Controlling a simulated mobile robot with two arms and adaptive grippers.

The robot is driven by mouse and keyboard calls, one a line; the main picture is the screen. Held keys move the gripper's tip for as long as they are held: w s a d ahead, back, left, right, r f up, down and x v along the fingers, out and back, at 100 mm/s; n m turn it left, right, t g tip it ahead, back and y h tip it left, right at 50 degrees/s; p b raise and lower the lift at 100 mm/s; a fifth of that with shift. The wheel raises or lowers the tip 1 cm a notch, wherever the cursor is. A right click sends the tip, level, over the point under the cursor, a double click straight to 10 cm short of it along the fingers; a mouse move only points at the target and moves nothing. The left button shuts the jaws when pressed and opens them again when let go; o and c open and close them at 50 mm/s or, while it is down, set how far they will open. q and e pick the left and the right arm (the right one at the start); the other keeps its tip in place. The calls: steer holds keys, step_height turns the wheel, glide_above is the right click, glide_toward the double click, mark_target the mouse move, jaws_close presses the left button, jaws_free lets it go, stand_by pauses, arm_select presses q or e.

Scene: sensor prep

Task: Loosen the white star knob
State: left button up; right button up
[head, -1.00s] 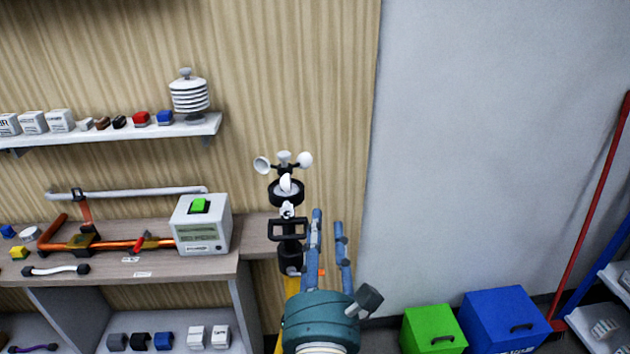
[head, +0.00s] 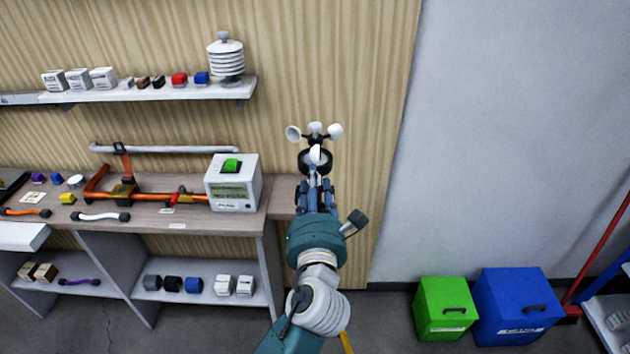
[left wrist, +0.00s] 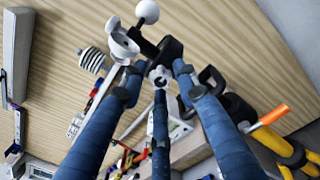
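The white star knob (left wrist: 160,76) shows in the left wrist view, on the dark post of the cup anemometer (left wrist: 124,42). In the head view my gripper and arm hide the knob, and the anemometer (head: 315,160) stands just beyond the fingertips. My left gripper (head: 318,185) points at the post from the front. In the left wrist view its three blue fingers (left wrist: 158,82) are spread around the knob, with gaps seeming to show between fingertips and knob. I cannot see clear contact. My right gripper is in neither current view.
A workbench (head: 150,216) to the left carries a white meter box (head: 246,193) and an orange clamp bar. A shelf (head: 150,93) hangs above. Green (head: 445,305) and blue (head: 515,305) bins stand at the right. A yellow leg with an orange lever (left wrist: 272,115) is close to the gripper.

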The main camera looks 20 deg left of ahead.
arm_select(q)
jaws_close()
steer(key=shift+r+n, duration=0.1)
steer(key=shift+n, duration=0.2)
steer(key=n+p, duration=0.2)
steer(key=n, duration=1.2)
steer(key=shift+a+r+p, duration=0.1)
steer(key=shift+p, duration=0.2)
steer(key=shift+n, duration=0.4)
